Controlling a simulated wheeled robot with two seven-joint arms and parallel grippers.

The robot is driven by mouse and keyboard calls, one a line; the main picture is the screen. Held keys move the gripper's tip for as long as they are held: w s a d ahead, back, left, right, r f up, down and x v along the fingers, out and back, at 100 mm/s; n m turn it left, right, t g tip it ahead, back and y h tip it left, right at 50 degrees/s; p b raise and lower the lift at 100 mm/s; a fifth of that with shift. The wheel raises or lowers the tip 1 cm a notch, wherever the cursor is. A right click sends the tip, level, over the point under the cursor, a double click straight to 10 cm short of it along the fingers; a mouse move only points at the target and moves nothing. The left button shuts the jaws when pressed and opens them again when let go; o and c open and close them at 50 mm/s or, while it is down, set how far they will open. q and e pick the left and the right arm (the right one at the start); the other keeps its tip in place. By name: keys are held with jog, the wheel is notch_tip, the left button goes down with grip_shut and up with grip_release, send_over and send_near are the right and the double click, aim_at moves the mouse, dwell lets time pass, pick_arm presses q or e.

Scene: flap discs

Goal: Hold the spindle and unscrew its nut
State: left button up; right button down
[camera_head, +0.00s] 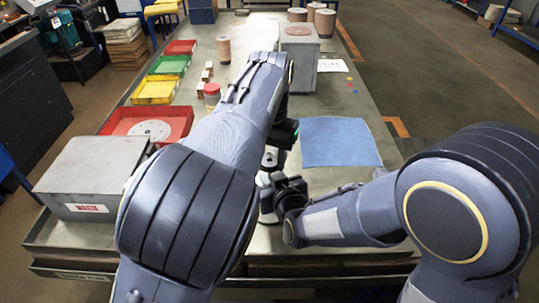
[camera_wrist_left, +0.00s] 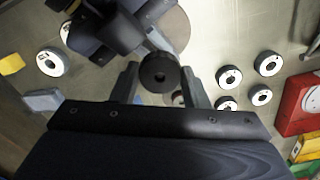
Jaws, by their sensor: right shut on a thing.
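The dark round nut (camera_wrist_left: 159,73), with a hole in its middle, shows in the left wrist view. My left gripper (camera_wrist_left: 161,82) is open, with one finger on each side of the nut and a small gap showing beside it. My right gripper (camera_wrist_left: 112,25) is shut on the spindle close by the nut; the spindle is mostly hidden by the gripper. In the head view my left arm hides the nut, and my right gripper (camera_head: 275,197) is low over the near part of the table.
A blue mat (camera_head: 340,141) lies right of my left arm. A red tray (camera_head: 150,124) with a pale disc, a grey box (camera_head: 95,178), and yellow (camera_head: 154,90) and green (camera_head: 168,65) trays line the left. Several pale discs (camera_wrist_left: 268,63) lie on the table.

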aim_at(269, 162)
pick_arm(q)
jog(key=shift+c, duration=1.1)
jog(key=n, duration=0.4)
jog(key=shift+n, duration=0.4)
jog(key=n, duration=0.5)
jog(key=shift+r, duration=0.15)
jog(key=shift+r, duration=1)
jog(key=shift+r, duration=2)
pick_arm(e)
jog(key=c, duration=1.5)
grip_release()
